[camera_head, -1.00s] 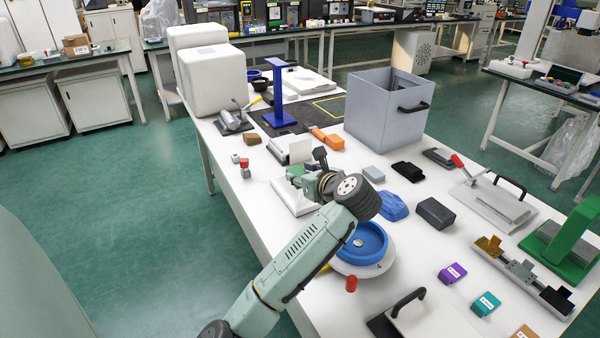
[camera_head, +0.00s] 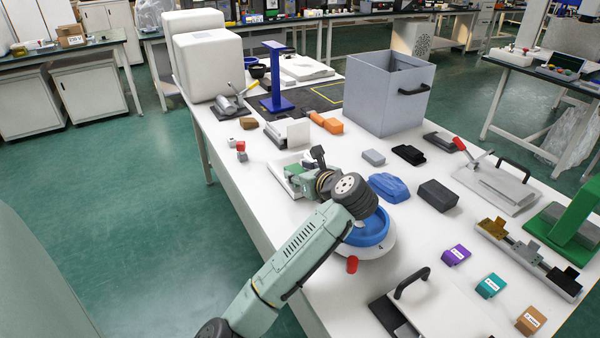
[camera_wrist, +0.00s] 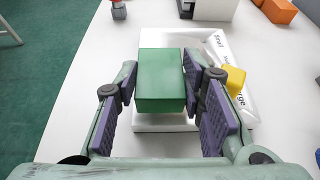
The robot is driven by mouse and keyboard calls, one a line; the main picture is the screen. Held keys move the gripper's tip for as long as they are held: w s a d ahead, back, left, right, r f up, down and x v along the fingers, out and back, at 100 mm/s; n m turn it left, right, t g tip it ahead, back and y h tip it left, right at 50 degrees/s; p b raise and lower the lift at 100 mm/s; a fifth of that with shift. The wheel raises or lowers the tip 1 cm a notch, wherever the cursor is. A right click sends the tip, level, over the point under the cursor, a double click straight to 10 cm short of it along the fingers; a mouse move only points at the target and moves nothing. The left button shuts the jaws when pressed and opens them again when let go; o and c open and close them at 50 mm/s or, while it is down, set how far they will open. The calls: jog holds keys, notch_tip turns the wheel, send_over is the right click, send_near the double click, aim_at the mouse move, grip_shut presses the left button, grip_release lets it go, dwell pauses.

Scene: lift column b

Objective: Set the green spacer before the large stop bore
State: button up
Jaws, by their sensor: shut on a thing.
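My gripper (camera_wrist: 160,78) is shut on the green spacer (camera_wrist: 162,82), a plain block between the purple finger pads in the wrist view. In the head view my gripper (camera_head: 300,180) is at the white tray, partly behind my wrist. The white tray (camera_wrist: 160,123) lies beneath the spacer; I cannot tell whether they touch. A yellow piece (camera_wrist: 235,78) stands beside the right finger near "Large". No bore shows clearly; the spacer and fingers hide part of the tray.
A blue round dish (camera_head: 372,232) and red cylinder (camera_head: 352,264) are close to my wrist. Bare table lies left of the tray.

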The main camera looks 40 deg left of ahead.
jog(key=shift+f+b, duration=0.5)
jog(key=shift+f, duration=0.1)
dwell(0.3)
jog(key=o, duration=1.3)
jog(key=shift+c, duration=0.2)
jog(key=v, duration=1.2)
